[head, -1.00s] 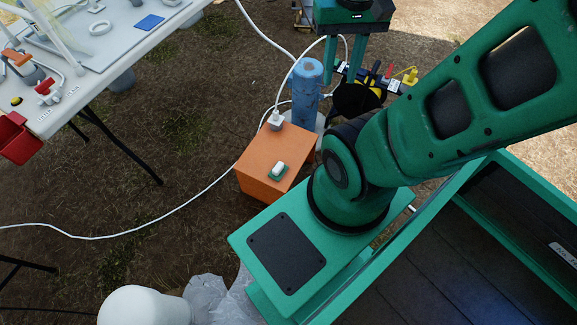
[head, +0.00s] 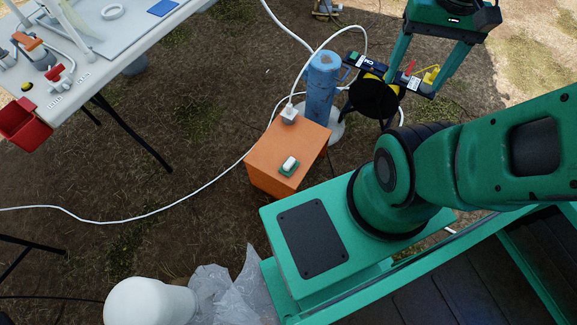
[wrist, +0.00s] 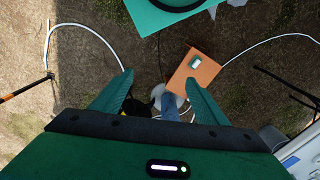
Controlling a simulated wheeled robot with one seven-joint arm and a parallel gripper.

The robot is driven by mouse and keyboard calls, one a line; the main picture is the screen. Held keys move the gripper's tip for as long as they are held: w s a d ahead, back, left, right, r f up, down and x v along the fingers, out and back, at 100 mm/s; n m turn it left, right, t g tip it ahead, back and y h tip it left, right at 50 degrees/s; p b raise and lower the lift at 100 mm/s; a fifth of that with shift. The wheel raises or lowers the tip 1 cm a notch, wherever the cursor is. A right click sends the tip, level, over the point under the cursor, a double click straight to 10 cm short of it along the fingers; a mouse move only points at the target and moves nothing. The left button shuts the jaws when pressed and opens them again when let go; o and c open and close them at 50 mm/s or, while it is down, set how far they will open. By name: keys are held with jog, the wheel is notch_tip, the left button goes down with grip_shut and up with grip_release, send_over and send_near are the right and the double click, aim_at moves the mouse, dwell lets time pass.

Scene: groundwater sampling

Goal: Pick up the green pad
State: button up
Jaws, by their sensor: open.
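The green pad (head: 287,174) is a small flat piece lying on top of an orange box (head: 264,157). A white block (head: 289,163) rests on the pad and hides its middle. In the wrist view the pad (wrist: 191,67) shows on the box (wrist: 208,72), just beyond my right-hand fingertip. My gripper (head: 418,82) is open and empty at the upper right of the head view, apart from the pad and to the right of the box. Its two spread fingers also show in the wrist view (wrist: 158,78).
A blue post (head: 321,90) and a white plug (head: 289,113) with its cable stand at the box's back edge. A black round-topped stand (head: 374,98) with tools is below my gripper. A white table (head: 105,50) is at upper left. Open ground lies left of the box.

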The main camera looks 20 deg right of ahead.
jog(key=w+a+f+m+h, duration=0.2)
jog(key=w+f, duration=2.1)
jog(key=w, duration=0.2)
jog(key=a+f+m, duration=0.1)
jog(key=a+f, duration=0.3)
jog(key=f, duration=0.7)
jog(key=a+f+m+y, duration=0.1)
jog(key=a+f, duration=0.4)
jog(key=f, duration=0.5)
jog(key=s+a+f+m+y, duration=0.1)
jog(key=a+f, duration=0.4)
jog(key=f, duration=0.6)
jog(key=shift+s+a+f, duration=0.1)
jog(key=shift+f, duration=0.25)
send_over(290, 161)
notch_tip(290, 161, down, 4)
jog(key=shift+f, duration=0.15)
jog(key=shift+s+f, duration=0.1)
jog(key=shift+f, duration=3.1)
jog(key=c, duration=1.1)
